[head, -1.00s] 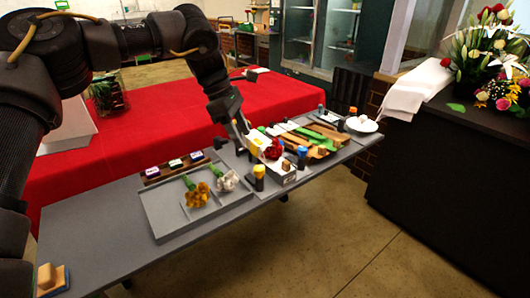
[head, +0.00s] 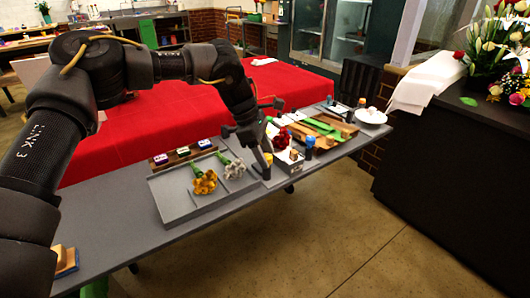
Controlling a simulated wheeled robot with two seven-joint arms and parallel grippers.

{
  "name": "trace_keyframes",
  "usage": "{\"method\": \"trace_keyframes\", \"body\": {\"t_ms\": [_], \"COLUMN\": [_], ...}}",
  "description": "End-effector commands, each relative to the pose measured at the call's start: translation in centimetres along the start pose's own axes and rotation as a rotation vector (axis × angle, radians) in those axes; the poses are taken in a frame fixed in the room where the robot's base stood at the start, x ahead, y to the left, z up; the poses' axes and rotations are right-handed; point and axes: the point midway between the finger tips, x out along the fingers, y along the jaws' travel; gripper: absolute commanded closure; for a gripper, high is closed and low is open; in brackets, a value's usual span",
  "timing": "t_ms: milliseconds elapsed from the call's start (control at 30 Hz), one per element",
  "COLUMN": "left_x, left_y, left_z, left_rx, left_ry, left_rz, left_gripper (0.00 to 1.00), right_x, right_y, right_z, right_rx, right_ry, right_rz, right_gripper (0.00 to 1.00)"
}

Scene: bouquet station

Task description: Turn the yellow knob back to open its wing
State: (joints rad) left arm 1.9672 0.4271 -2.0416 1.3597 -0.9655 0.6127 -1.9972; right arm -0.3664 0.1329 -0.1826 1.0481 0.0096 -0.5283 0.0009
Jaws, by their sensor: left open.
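The yellow knob (head: 268,157) stands at the near edge of the grey table, left of the small white flower holder (head: 290,163). It is partly hidden by my left gripper (head: 263,164), which points down at it with open fingers. The fingers are at the knob; I cannot tell whether they touch it. A red flower (head: 281,141) lies in the holder. A blue knob (head: 310,141) stands to the holder's right. The position of the yellow knob's wing is too small and covered to tell. My right gripper is not in view.
A grey tray (head: 172,207) with a yellow flower (head: 204,182) and a white flower (head: 234,169) is left of the gripper. Green and brown strips (head: 326,128) lie to the right, before a white plate (head: 371,116). A red-covered table (head: 150,122) stands behind.

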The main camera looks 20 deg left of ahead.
Motion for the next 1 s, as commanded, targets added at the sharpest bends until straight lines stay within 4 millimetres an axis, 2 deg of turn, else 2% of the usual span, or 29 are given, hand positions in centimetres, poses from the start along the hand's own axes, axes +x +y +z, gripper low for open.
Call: {"method": "trace_keyframes", "body": {"t_ms": [267,600,1000], "left_x": [0.10,0.07,0.06], "left_y": [0.00,0.00,-0.07], "left_z": [-0.01,-0.04,-0.07], "left_rx": [0.000,0.000,-0.082], "left_ry": [0.000,0.000,-0.001], "left_rz": [0.001,0.001,0.034], "left_gripper": [0.50,0.94,0.94], "right_x": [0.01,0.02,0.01], "right_y": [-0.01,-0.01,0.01], "right_z": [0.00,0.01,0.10], "right_rx": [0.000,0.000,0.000], "right_ry": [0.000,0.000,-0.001], "right_rz": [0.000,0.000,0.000], "right_gripper": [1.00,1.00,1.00]}}
